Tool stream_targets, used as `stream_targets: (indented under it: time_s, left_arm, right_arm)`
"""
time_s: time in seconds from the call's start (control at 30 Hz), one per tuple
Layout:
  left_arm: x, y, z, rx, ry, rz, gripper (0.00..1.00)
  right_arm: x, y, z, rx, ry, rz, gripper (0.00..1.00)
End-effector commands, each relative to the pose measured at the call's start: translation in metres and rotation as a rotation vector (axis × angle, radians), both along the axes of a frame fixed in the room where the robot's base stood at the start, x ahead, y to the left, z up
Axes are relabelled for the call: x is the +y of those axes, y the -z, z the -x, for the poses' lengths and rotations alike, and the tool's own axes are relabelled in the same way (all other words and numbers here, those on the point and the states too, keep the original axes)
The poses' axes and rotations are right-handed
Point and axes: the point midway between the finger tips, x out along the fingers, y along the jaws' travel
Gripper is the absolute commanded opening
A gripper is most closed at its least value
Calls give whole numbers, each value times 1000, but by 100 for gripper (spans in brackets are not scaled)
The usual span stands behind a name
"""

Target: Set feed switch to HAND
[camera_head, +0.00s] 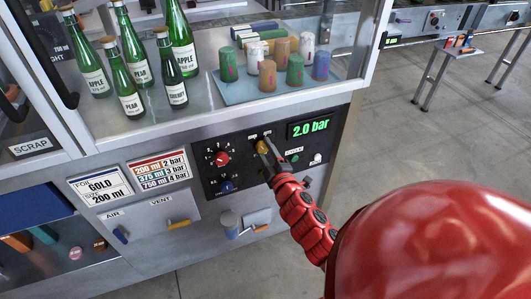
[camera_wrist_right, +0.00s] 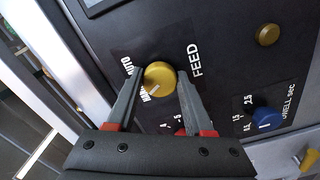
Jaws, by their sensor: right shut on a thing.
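The feed switch (camera_head: 262,146) is a yellow round knob on the dark control panel, left of the pressure display. In the right wrist view the feed switch (camera_wrist_right: 158,77) sits beside the word FEED, with AUTO and HAND lettered on its other side. The pale mark on the knob points to the lower left, toward the HAND lettering. My right gripper (camera_head: 269,155) reaches the panel from the lower right. In the wrist view its fingers (camera_wrist_right: 161,80) are closed on either side of the knob. The left gripper is out of view.
A red knob (camera_head: 217,158) and a blue knob (camera_head: 226,186) are close by on the panel. The display (camera_head: 310,128) reads 2.0 bar. Green bottles (camera_head: 140,65) and coloured capsules (camera_head: 267,75) stand behind glass above. Open floor (camera_head: 420,140) lies to the right.

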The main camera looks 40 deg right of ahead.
Motion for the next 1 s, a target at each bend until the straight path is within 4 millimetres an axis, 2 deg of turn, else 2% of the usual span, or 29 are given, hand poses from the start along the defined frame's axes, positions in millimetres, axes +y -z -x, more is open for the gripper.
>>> stream_targets:
  time_s: [0.3,0.8,0.83,0.97,1.0]
  left_arm:
    - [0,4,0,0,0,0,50]
    - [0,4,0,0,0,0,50]
    - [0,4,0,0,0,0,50]
    - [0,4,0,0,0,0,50]
    - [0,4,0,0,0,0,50]
  right_arm:
    - [1,0,0,22,-3,98,0]
    - [1,0,0,27,-3,114,0]
    - [1,0,0,27,-3,114,57]
    - [1,0,0,27,-2,113,81]
    - [1,0,0,27,-2,113,82]
